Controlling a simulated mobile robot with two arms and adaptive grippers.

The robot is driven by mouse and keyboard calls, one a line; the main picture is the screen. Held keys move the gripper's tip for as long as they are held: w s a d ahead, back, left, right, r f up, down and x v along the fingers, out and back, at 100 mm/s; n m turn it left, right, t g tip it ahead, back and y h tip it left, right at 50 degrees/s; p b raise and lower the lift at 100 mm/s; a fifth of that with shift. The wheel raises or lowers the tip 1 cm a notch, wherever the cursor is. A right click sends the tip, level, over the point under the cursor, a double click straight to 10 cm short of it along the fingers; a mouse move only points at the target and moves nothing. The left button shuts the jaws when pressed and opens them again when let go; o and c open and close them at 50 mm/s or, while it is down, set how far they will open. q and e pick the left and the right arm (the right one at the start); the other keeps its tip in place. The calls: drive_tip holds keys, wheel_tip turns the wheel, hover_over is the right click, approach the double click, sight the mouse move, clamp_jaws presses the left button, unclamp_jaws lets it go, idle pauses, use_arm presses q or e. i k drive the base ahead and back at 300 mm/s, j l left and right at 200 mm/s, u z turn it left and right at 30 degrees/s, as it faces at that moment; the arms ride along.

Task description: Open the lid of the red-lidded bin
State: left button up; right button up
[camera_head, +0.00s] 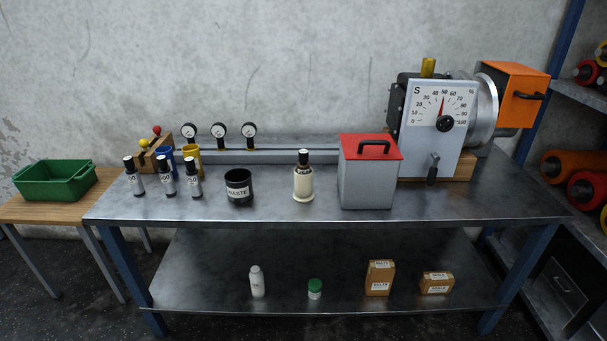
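The grey bin (366,186) stands on the metal table, right of the middle. Its red lid (369,147) is closed on top and carries a black handle (374,146). Neither of my grippers shows in the head view.
A cream bottle (303,184) stands left of the bin, with a black waste cup (239,187) farther left. A machine with a dial panel (437,118) stands close on the bin's right. The table (330,210) has bare room along its front edge.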

sight(372, 147)
drive_tip(key=i+j+u, duration=0.25)
drive_tip(key=i+j, duration=0.15)
drive_tip(key=j, duration=0.25)
drive_tip(key=i+j+u, duration=0.25)
drive_tip(key=i+j, duration=0.2)
drive_tip(key=j, duration=0.1)
